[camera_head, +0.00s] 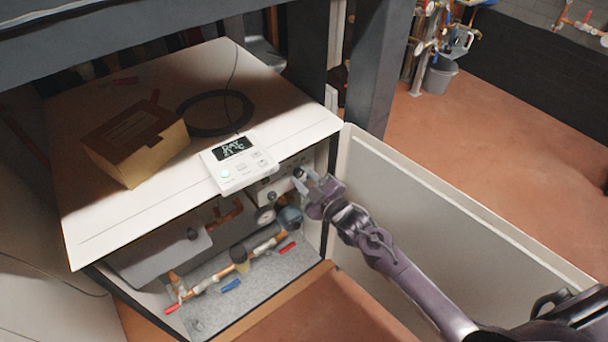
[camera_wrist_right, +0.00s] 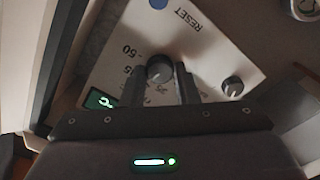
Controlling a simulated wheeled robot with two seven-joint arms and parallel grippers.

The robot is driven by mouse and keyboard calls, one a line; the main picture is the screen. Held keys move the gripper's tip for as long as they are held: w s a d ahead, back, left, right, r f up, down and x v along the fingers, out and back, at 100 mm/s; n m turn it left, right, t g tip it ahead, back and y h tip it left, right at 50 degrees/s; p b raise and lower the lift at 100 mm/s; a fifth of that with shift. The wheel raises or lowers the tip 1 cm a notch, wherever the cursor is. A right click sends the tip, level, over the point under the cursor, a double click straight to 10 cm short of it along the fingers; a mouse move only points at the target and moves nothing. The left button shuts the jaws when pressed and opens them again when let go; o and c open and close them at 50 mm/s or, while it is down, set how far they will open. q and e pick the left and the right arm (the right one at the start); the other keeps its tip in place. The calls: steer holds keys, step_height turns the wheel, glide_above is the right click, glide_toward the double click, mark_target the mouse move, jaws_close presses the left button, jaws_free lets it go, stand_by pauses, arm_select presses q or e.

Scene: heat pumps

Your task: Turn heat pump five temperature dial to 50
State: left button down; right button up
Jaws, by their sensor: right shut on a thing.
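Marks "50" and "RESET" are printed on the panel, and a small green display (camera_wrist_right: 100,99) is partly hidden by my gripper. My right gripper (camera_wrist_right: 159,80) has its two fingers on either side of the dial, shut on it. In the head view my right gripper (camera_head: 311,184) reaches to the panel (camera_head: 275,186) inside the open heat pump. The dial's exact setting is not readable. My left gripper is not in view.
The heat pump's white top (camera_head: 110,205) holds a cardboard box (camera_head: 135,138), a coiled black cable (camera_head: 215,112) and a white controller (camera_head: 238,163). The open door panel (camera_head: 440,205) stands to the right of my arm. Copper pipes (camera_head: 262,248) with red and blue valve handles lie below.

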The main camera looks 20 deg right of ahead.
steer(key=m+p, duration=0.4)
steer(key=m, duration=0.5)
steer(key=shift+r, duration=0.1)
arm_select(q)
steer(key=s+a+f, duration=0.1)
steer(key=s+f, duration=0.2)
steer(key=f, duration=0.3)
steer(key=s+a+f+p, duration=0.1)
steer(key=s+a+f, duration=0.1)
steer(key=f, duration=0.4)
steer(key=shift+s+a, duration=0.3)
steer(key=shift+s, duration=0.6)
arm_select(e)
steer(key=shift+d+m, duration=0.15)
steer(key=shift+m, duration=1.95)
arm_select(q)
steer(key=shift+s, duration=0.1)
arm_select(e)
steer(key=o, duration=1)
steer(key=shift+c, duration=0.2)
